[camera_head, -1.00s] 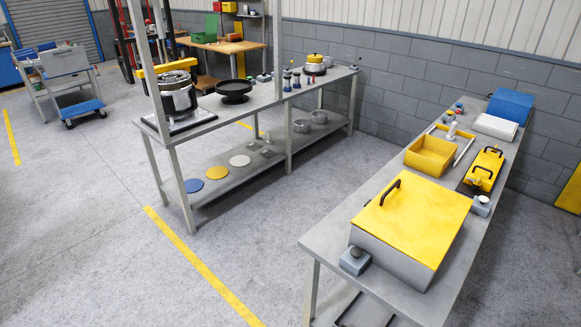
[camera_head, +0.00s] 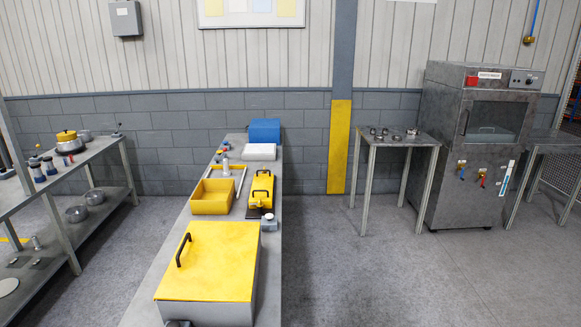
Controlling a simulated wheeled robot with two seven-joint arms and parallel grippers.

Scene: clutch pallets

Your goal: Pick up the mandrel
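No object in view can be told as the mandrel with certainty. A small upright pale metal piece (camera_head: 225,166) stands on the long grey workbench (camera_head: 163,262), behind an open yellow bin (camera_head: 211,197). Several small metal parts (camera_head: 384,134) sit on a small grey table (camera_head: 366,142) by the wall; they are too small to identify. Neither of my grippers is in view.
A grey box with a yellow lid (camera_head: 207,262) fills the bench's near end. A yellow handled unit (camera_head: 262,189), a white box (camera_head: 259,152) and a blue box (camera_head: 264,131) stand behind it. A metal oven cabinet (camera_head: 475,145) stands right. Floor between is clear.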

